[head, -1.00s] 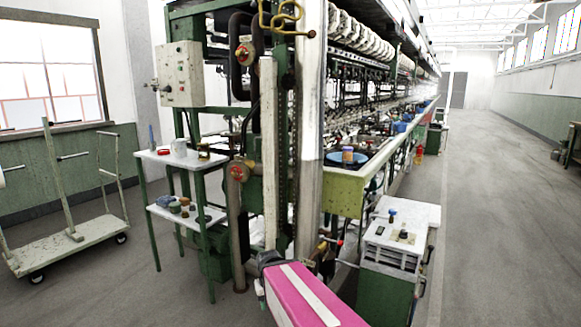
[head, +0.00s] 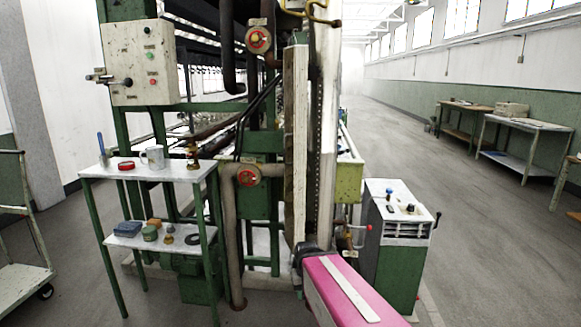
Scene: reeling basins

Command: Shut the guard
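The guard (head: 296,150) looks to be the tall, narrow off-white panel at the machine's end. It stands upright beside a vertical chain (head: 325,140) and a pale post. The chain shows uncovered, and the panel appears swung out and seen nearly edge-on. My pink arm reaches in from the bottom, and its dark end (head: 308,257) lies in front of the panel's lower end. Whether they touch cannot be told. My gripper's fingers cannot be made out, so its opening and anything in it are unclear.
A red-wheeled valve (head: 247,175) is close by. A cabinet (head: 395,245) stands on the right. The right aisle floor (head: 480,225) is free.

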